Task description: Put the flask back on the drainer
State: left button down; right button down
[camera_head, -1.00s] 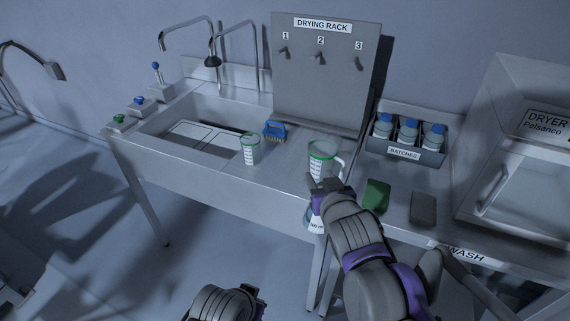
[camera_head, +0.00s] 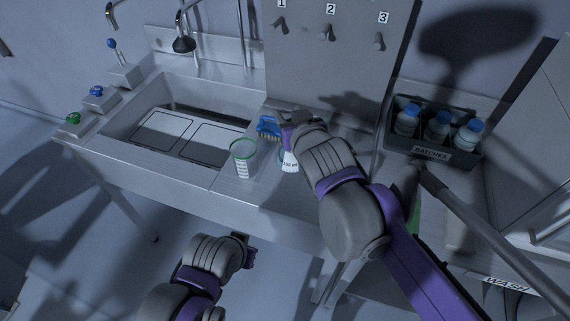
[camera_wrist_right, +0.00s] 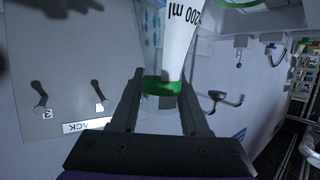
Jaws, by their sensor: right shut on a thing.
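My right gripper (camera_head: 289,122) is shut on the neck of the flask (camera_head: 289,163), which hangs below it with its white label showing. The flask is over the steel counter right of the sink; I cannot tell if its base touches. In the right wrist view the flask (camera_wrist_right: 178,45), with a green band at its neck, is between the fingers (camera_wrist_right: 160,98). The drying rack panel (camera_head: 340,75) with numbered pegs stands behind. The steel drainboard (camera_head: 232,188) is below the gripper. My left gripper (camera_head: 245,247) is low in front of the counter; its jaws are unclear.
A clear beaker with a green rim (camera_head: 243,160) stands just left of the flask. A blue brush (camera_head: 268,127) lies behind it. The sink (camera_head: 190,112) is to the left. A box of blue-capped bottles (camera_head: 430,150) is at right. My right arm hides the counter's middle.

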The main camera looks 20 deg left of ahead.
jog(key=shift+w+a, duration=0.2)
jog(key=shift+w, duration=0.15)
jog(key=shift+w+f, duration=0.1)
jog(key=shift+f, duration=0.2)
jog(key=f, duration=0.3)
jog(key=f+b, duration=0.1)
jog(key=f, duration=0.1)
jog(key=shift+s+d+f, duration=0.1)
jog(key=shift+s, duration=0.15)
pick_arm(q)
jog(key=shift+w+a+f, duration=0.1)
jog(key=shift+a+f, duration=0.1)
jog(key=shift+f, duration=0.6)
pick_arm(e)
jog(key=shift+f, duration=2)
pick_arm(q)
jog(key=shift+b, duration=0.3)
pick_arm(e)
jog(key=shift+w+f, duration=0.1)
jog(key=shift+c, duration=2)
grip_release()
jog(key=shift+r, duration=0.2)
pick_arm(q)
jog(key=shift+w+r+p, duration=0.15)
jog(key=shift+r+p, duration=0.6)
jog(key=shift+r, duration=0.05)
pick_arm(e)
jog(key=v, duration=1.2)
